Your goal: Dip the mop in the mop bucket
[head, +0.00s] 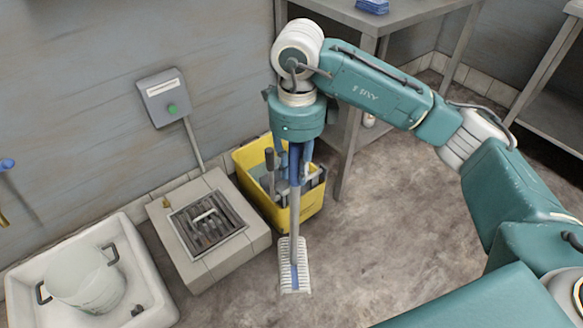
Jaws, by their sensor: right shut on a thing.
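The yellow mop bucket (264,204) stands on the floor near the wall, with dark and grey parts of a wringer inside it. My right gripper (295,178) points down in front of the bucket, its blue fingers shut on the mop's handle. The mop (293,266) hangs down from the gripper, with its pale, ribbed head at the lower end. In the picture the head shows below the bucket's front edge, outside the bucket. I cannot tell whether the head touches the floor. The gripper and handle hide part of the bucket. My left gripper is not in view.
A tiled block with a floor grate (208,222) stands left of the bucket. A white basin (143,257) holds a translucent pail (84,279). A grey switch box (165,98) is on the wall. A metal table (398,16) stands behind. Floor at the front centre is clear.

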